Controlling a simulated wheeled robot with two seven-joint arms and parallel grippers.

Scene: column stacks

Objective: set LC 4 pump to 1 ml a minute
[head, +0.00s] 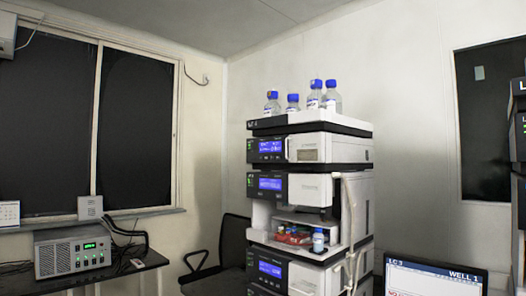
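A column stack (310,187) of white and dark modules stands right of centre. A small label on the left of its top tray (305,121) seems to end in 4, but it is too small to be sure. The top module has a lit blue display (270,148). The module below it has another blue display (270,184). A lower module also has a blue display (270,269). The display text is too small to read, so I cannot tell which module is the pump or its flow value. Neither of my grippers is in view.
Several blue-capped bottles (314,96) stand on the stack. An open bay (305,240) holds red items and a bottle. A monitor (433,277) reading LC 3, WELL 1 is at lower right. Another stack is cut off at the right edge. A black chair (232,240) stands left.

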